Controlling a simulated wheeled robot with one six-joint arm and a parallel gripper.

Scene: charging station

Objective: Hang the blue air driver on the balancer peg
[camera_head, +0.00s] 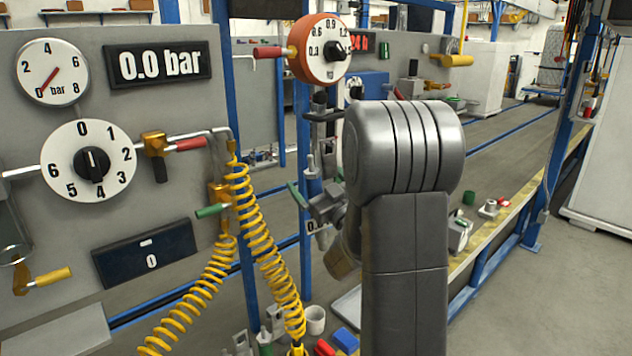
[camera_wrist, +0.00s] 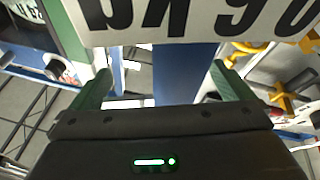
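My gripper (camera_head: 306,209) shows partly left of my grey arm in the head view, near a blue post. In the wrist view its two green fingers (camera_wrist: 163,90) stand wide apart, with nothing held between them. A pale plate with large dark characters (camera_wrist: 200,18) fills the top of that view, close to the fingers. No blue air driver can be made out for certain. A small blue object (camera_head: 346,340) lies at the bottom of the head view beside a red one (camera_head: 325,347); I cannot tell what it is. I cannot pick out the balancer peg; my arm hides part of the scene.
A grey panel (camera_head: 60,220) at left carries gauges, a 0.0 bar display (camera_head: 158,62) and a dial (camera_head: 90,162). Yellow coiled hoses (camera_head: 265,235) hang beside it. An orange-rimmed dial (camera_head: 320,50) is above my gripper. Open floor (camera_head: 570,295) lies at right.

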